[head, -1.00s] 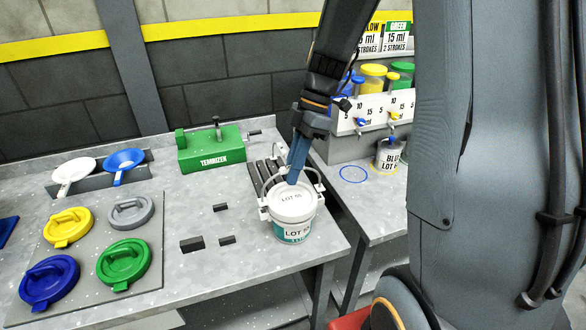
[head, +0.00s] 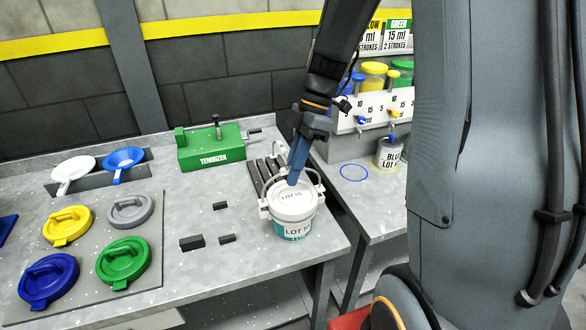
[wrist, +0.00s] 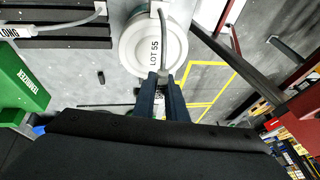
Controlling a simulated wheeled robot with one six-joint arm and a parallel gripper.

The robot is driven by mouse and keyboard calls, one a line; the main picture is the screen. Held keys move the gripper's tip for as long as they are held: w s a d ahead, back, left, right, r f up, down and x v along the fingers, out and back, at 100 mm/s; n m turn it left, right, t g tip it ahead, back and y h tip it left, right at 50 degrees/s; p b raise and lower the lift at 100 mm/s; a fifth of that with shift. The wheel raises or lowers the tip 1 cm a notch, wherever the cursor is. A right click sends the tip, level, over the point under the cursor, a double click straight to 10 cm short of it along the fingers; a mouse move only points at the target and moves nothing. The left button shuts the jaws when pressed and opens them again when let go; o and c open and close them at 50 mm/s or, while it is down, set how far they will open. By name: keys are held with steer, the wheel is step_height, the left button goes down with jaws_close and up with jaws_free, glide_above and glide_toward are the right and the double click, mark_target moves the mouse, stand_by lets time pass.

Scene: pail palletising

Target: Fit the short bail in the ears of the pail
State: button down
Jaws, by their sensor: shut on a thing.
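The white pail (head: 292,218) with a lid marked with a lot label stands near the front right edge of the bench. It has a white ear on its side. My gripper (head: 294,180) points down over the lid from behind. A thin grey bail (head: 312,174) arches at the pail's far side and meets the fingers. In the wrist view my gripper (wrist: 164,80) is shut on the bail (wrist: 163,48), which curves over the lid (wrist: 148,56) toward a white ear (wrist: 157,6). I cannot tell whether the bail's ends sit in the ears.
A dark slatted rack (head: 262,172) lies behind the pail; the wrist view shows another bail there marked LONG (wrist: 12,32). A green machine (head: 212,153) stands at the back. Coloured lids (head: 122,260) lie on the left. A labelled pail (head: 388,154) stands on the right bench.

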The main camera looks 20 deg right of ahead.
steer(key=shift+f+b, duration=0.6)
steer(key=shift+f, duration=0.4)
steer(key=c, duration=1.7)
jaws_free()
steer(key=shift+r, duration=0.1)
steer(key=shift+b+v, duration=0.8)
steer(key=shift+v, duration=3.05)
